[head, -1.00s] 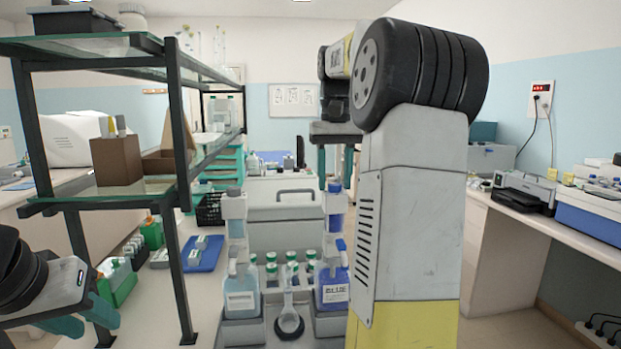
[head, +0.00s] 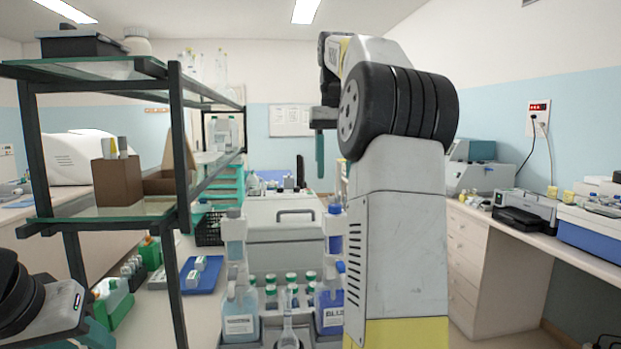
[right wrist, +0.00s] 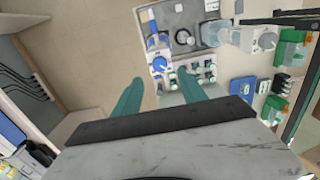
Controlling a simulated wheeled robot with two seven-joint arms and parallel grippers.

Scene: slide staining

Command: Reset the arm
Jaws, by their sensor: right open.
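My right arm stands folded upright at the right of centre in the head view. Its gripper (head: 320,174) hangs fingers down, high above the bench, with one teal finger clearly seen. In the right wrist view the two teal fingers (right wrist: 160,90) are spread apart with nothing between them. My left gripper (head: 92,338) is at the lower left of the head view, mostly cut off by the picture's bottom edge, so its opening is unclear.
Below the right gripper are a blue-labelled bottle (head: 331,308), a clear bottle (head: 239,318), a flask (head: 288,325) and several green-capped bottles (head: 291,279). A glass-shelved rack (head: 176,150) stands left. A side counter (head: 500,222) runs along the right.

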